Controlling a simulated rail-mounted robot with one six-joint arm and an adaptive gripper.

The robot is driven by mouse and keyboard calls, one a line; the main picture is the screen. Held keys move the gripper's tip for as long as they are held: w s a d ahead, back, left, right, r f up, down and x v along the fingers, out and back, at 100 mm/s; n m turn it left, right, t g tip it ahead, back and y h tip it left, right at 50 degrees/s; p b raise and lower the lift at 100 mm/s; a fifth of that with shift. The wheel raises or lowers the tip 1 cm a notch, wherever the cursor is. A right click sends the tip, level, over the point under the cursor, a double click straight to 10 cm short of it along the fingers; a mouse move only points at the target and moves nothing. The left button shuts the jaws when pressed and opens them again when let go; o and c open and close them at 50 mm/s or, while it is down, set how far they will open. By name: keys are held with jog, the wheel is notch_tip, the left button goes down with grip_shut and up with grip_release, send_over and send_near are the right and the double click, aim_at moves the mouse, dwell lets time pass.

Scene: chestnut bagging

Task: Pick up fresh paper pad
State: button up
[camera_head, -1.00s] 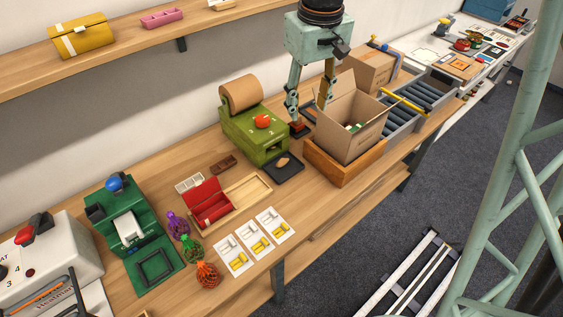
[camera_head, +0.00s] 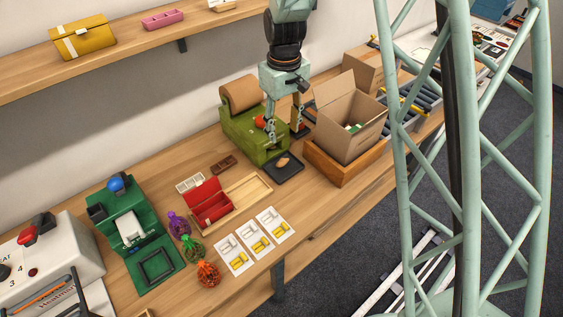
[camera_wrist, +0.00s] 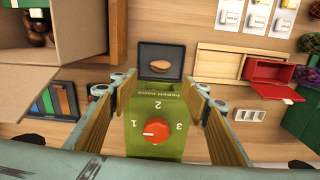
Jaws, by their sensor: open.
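A small brown paper pad (camera_head: 283,161) lies on the black tray (camera_head: 292,174) in front of the green dispenser (camera_head: 237,133). In the wrist view the pad (camera_wrist: 161,67) sits in the middle of the dark tray (camera_wrist: 146,50), in front of the dispenser (camera_wrist: 152,112), which is marked "paper pads" and has a red dial. My gripper (camera_head: 284,134) is open, with its fingers spread and nothing between them. It hangs above the dispenser's front part. In the wrist view its fingers (camera_wrist: 152,90) stand either side of the dispenser, with the pad beyond them, not between them.
An open carton (camera_head: 342,119) in a wooden tray (camera_head: 334,170) stands close on the right. A rack with coloured strips (camera_wrist: 60,98) is beside the dispenser. A red box (camera_head: 209,203), cards (camera_head: 238,262) and net bags (camera_head: 207,274) lie on the left.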

aim_at(282, 158)
jog(key=shift+w+a+f, duration=0.2)
jog(key=shift+f, duration=0.4)
jog(key=shift+w+a+f, duration=0.15)
jog(key=shift+f, duration=0.4)
jog(key=shift+f, duration=0.1)
jog(key=shift+f+b, duration=0.3)
jog(key=shift+f, duration=3.9)
jog(key=shift+d+f, duration=0.1)
jog(key=shift+f, duration=2.5)
jog(key=c, duration=0.7)
